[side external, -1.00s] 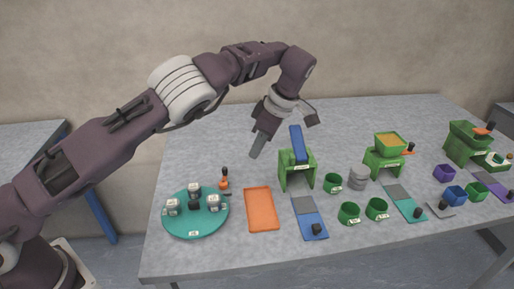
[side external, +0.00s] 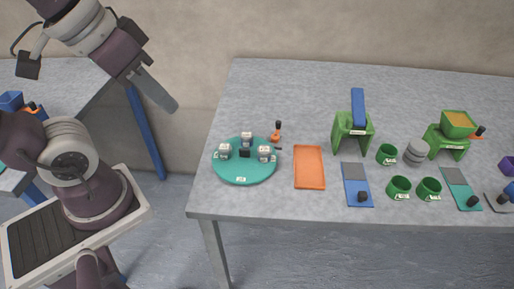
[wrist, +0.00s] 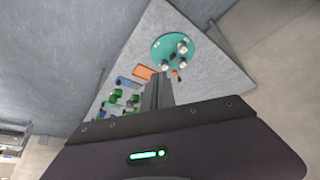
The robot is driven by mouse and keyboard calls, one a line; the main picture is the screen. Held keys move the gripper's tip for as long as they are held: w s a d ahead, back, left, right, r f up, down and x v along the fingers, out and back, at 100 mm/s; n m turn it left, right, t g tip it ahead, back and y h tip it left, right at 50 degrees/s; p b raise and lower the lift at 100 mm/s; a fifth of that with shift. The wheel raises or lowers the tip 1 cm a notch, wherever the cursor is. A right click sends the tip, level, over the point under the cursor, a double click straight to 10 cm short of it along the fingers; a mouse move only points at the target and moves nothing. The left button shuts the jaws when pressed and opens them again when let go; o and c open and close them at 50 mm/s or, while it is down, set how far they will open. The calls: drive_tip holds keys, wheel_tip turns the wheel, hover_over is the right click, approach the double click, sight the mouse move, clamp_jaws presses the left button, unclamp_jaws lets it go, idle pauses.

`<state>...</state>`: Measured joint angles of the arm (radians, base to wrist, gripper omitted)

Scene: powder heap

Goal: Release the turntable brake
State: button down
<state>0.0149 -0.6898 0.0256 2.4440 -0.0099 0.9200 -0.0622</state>
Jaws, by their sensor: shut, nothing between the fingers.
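The turntable (side external: 246,175) is a round teal disc at the left end of the grey table, with several small white-topped jars on it. An orange lever with a black knob (side external: 277,130) stands upright beside its back right edge; it looks like the brake. In the wrist view, the turntable (wrist: 158,50) is beyond the fingertips, with the orange lever (wrist: 177,75) near its edge. My gripper (side external: 172,106) is shut and empty, in the air left of the table and apart from the turntable. It also shows in the wrist view (wrist: 158,77).
Right of the turntable lie an orange tray (side external: 297,176) and a blue slider plate (side external: 356,188). Beyond are green stands (side external: 353,132), several green cups (side external: 399,188) and a grey stack (side external: 416,152). The back left of the table is clear. Another table (side external: 75,75) stands at the left.

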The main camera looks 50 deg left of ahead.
drive_tip(key=c, duration=1.9)
unclamp_jaws()
drive_tip(key=shift+s+f+m, duration=0.35)
drive_tip(key=shift+s+m, duration=0.05)
drive_tip(key=o, duration=0.5)
drive_tip(key=shift+m+g, duration=0.7)
drive_tip(key=shift+g, duration=0.1)
drive_tip(key=w, duration=0.3)
drive_tip(key=w+r, duration=0.1)
drive_tip(key=w, duration=0.3)
drive_tip(key=w+a+r, duration=0.1)
drive_tip(key=w, duration=0.3)
drive_tip(key=shift+w+a, duration=0.1)
drive_tip(key=shift+w, duration=0.15)
drive_tip(key=m+g, duration=0.3)
hover_over(279, 122)
drive_tip(key=s, duration=0.1)
wheel_tip(279, 122, down, 16)
drive_tip(key=shift+g, duration=0.4)
drive_tip(key=f, duration=0.6)
drive_tip(key=w+f, duration=0.1)
drive_tip(key=f, duration=0.2)
drive_tip(key=shift+a, duration=0.1)
drive_tip(key=shift+f, duration=0.4)
